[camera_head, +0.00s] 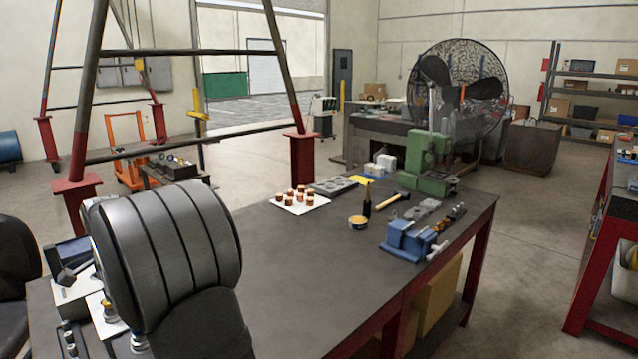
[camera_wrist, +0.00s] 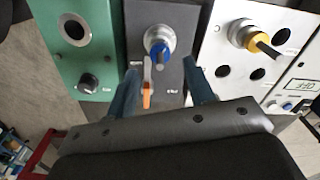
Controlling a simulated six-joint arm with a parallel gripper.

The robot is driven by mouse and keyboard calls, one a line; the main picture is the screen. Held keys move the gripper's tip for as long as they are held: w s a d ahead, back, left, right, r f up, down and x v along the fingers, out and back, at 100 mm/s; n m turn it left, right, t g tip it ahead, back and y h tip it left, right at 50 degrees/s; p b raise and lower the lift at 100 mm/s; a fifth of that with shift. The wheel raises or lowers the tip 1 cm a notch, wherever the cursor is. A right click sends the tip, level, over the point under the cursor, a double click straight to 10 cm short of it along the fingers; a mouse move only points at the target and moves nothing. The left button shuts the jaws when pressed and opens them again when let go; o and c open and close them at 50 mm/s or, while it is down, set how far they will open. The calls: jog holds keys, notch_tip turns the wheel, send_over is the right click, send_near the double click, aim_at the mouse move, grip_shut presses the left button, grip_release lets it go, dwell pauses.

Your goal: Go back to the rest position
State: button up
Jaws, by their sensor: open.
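My gripper (camera_wrist: 163,76) is open in the wrist view, with its two bluish fingers apart and nothing held between them. Beyond and between the fingers is a dark control box (camera_wrist: 174,20) with a blue knob (camera_wrist: 158,50) and an orange-tipped lever (camera_wrist: 147,88). I cannot tell how close the fingers are to the box. In the head view my grey arm fills the left foreground and hides my gripper.
A green box (camera_wrist: 100,52) and a white box (camera_wrist: 222,45) with a yellow knob (camera_wrist: 256,40) flank the dark box. On the workbench (camera_head: 300,265) are a white sheet (camera_head: 318,204) with several brown pieces, a blue vise (camera_head: 408,240) and a green press (camera_head: 428,155). The bench's middle is clear.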

jog(key=shift+f, duration=2.1)
notch_tip(320, 180, up, 17)
notch_tip(320, 180, down, 16)
jog(key=shift+f, duration=0.5)
jog(key=n, duration=1.3)
jog(key=shift+n, duration=0.4)
jog(key=n, duration=0.4)
